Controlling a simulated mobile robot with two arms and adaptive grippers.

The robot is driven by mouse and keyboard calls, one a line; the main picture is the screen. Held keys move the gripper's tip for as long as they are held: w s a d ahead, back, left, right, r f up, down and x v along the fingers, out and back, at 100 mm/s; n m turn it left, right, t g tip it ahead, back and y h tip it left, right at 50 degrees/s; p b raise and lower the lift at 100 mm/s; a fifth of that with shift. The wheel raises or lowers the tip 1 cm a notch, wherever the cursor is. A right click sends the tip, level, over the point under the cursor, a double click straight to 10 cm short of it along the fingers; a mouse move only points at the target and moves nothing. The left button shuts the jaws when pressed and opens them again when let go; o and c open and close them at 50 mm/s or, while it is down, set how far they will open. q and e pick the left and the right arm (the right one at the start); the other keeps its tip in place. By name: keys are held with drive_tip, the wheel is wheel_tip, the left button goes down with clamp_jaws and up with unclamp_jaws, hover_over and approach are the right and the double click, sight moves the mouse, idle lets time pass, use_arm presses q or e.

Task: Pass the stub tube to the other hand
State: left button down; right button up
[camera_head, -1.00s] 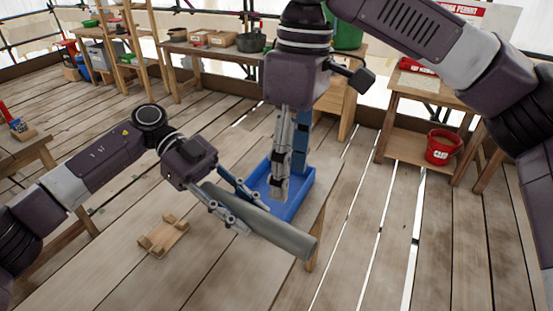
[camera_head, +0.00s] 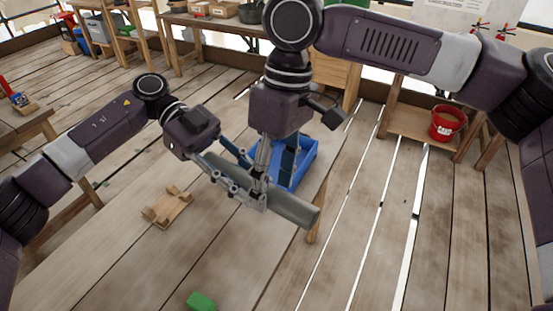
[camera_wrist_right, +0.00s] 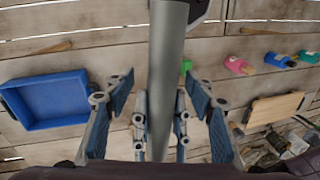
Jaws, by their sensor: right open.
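The stub tube (camera_head: 292,208) is a grey-green cylinder held above the workbench, slanting down to the right. My left gripper (camera_head: 236,178) is shut on it towards its left end. My right gripper (camera_head: 275,192) comes down from above with its fingers apart, one on each side of the tube, right of the left gripper. In the right wrist view the tube (camera_wrist_right: 168,60) runs up the middle between the open fingers (camera_wrist_right: 165,108), with a visible gap on either side. The slimmer fingers close against the tube there appear to be my left gripper's.
A blue tray (camera_head: 306,164) lies behind the right gripper on the workbench (camera_head: 120,265). A small wooden cradle (camera_head: 167,206) is at left, and a green block (camera_head: 201,301) at the front. A red bucket (camera_head: 447,123) stands on a side table's shelf.

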drive_tip(key=shift+s+a+f, duration=0.1)
drive_tip(key=shift+f, duration=0.5)
clamp_jaws()
use_arm(q)
drive_tip(key=c, duration=1.4)
unclamp_jaws()
drive_tip(key=shift+s, duration=0.1)
drive_tip(key=shift+w+a+r, duration=0.25)
drive_tip(key=shift+w+a, duration=0.15)
drive_tip(key=shift+w, duration=0.05)
drive_tip(key=v, duration=1.1)
drive_tip(key=shift+f, duration=0.1)
